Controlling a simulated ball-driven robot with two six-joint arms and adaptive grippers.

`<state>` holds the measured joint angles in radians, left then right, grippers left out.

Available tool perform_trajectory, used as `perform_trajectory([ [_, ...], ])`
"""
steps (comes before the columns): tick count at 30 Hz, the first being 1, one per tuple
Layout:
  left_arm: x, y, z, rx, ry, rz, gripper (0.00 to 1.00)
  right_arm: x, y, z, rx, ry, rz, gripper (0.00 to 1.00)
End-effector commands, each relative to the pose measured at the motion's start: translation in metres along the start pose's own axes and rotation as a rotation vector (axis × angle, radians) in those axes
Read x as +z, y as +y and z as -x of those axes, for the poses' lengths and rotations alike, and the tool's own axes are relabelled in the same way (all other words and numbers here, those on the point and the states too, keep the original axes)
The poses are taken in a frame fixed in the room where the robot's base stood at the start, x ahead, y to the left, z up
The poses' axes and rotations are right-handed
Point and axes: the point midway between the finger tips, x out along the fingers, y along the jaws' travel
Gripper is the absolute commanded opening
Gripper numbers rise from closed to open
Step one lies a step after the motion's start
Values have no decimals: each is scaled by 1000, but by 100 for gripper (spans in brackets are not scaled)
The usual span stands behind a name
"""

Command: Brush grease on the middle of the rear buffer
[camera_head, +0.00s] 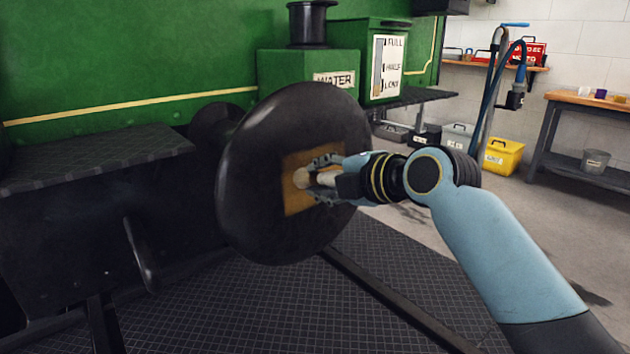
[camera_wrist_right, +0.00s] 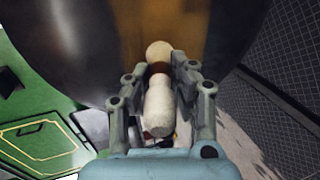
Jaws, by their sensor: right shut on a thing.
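The rear buffer (camera_head: 255,185) is a large round black disc on the green tram's end. A square orange-brown patch (camera_head: 297,203) marks its middle; it also shows in the right wrist view (camera_wrist_right: 205,22). My right gripper (camera_head: 322,180) is shut on a pale brush (camera_wrist_right: 158,108) with a rounded handle. The brush's round, cream-coloured head (camera_wrist_right: 159,52) points at the patch and overlaps it in both views. I cannot tell for certain whether it touches the face. My left gripper is not in view.
A black step (camera_head: 90,155) lies left of the buffer. Green boxes labelled WATER (camera_head: 310,65) and with a level gauge (camera_head: 388,60) stand behind. A yellow bin (camera_head: 503,156) and a workbench (camera_head: 590,102) are at the right. The floor between is mostly clear.

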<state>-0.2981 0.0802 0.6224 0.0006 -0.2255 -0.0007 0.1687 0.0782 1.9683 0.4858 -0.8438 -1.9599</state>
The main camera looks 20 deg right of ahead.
Motion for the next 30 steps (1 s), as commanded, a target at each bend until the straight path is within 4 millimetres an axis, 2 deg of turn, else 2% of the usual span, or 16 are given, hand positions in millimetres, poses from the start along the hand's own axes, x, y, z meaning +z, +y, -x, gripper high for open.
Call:
perform_trajectory([
  [12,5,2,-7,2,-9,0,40,34,-2,-1,-2,-1,2,0],
  [20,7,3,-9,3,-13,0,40,44,-1,-2,-1,-1,2,0],
  [30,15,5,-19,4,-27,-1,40,74,-2,-2,-1,-1,2,0],
])
